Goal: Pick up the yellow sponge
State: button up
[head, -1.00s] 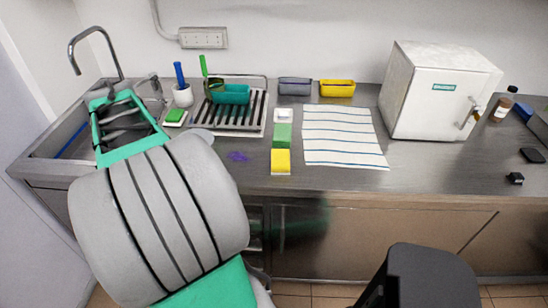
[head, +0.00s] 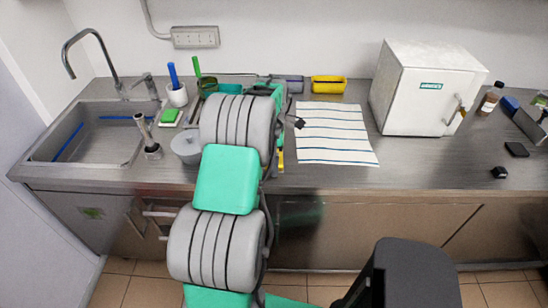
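The yellow sponge (head: 281,158) lies on the steel counter. My arm covers most of it, and only a thin yellow strip shows along the arm's right edge. The fingers of my gripper are hidden behind my own arm links, so I cannot see whether it is open or what is between them. A small dark part sticks out to the right of my arm, just above the sponge in the picture; I cannot tell what it is.
A striped cloth (head: 333,135) lies right of my arm. A white box freezer (head: 420,88) stands further right. A yellow tray (head: 328,85) sits at the wall. On the left are a sink (head: 85,135), a white cup (head: 177,95), a green sponge (head: 170,117) and a round grey lidded pot (head: 186,148).

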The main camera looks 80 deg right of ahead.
jog(key=shift+c, duration=0.4)
jog(key=c, duration=1.1)
jog(key=shift+r, duration=0.5)
jog(key=a+r+b, duration=0.1)
jog(key=r, duration=0.1)
jog(key=a+r+b, duration=0.1)
jog(key=a+r, duration=0.1)
jog(key=r, duration=0.1)
jog(key=a+r+b, duration=0.1)
jog(key=r, duration=0.1)
jog(key=shift+s+a+r, duration=0.2)
jog(key=shift+s+a, duration=0.1)
jog(key=shift+s, duration=0.1)
jog(key=a+r, duration=0.1)
jog(key=a, duration=0.2)
jog(key=s+a+r+b, duration=0.1)
jog(key=a+r, duration=0.1)
jog(key=a, duration=0.1)
jog(key=a+r+b, duration=0.1)
jog(key=a, duration=0.2)
jog(key=shift+s+a+r, duration=0.1)
jog(key=shift+s+r, duration=0.15)
jog(key=shift+s, duration=0.1)
